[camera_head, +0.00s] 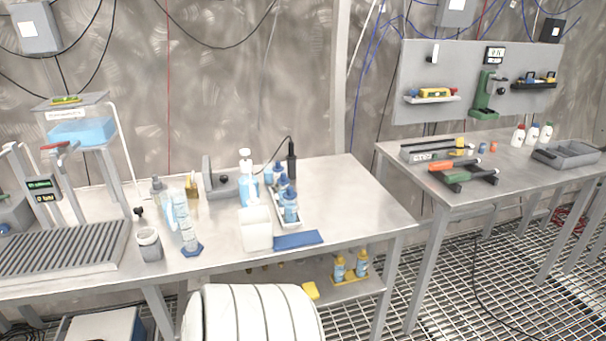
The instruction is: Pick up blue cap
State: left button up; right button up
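A small blue cap (483,148) appears to stand on the right table, just left of a similar small orange cap (493,147). Both are small in this view and their details are hard to make out. Several white bottles (531,135) stand behind and to the right of them. Neither of my grippers is in view.
Orange-and-black-handled tools (460,174) lie in front of the caps, and a grey tray (569,154) is at right. A pegboard (470,80) stands behind. The left table (345,190) holds bottles, a blue pad (298,240) and a graduated cylinder (187,232). A gap separates the tables.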

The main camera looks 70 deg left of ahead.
aim_at(278, 168)
jog(key=l+u, duration=0.1)
jog(key=u, duration=1.45)
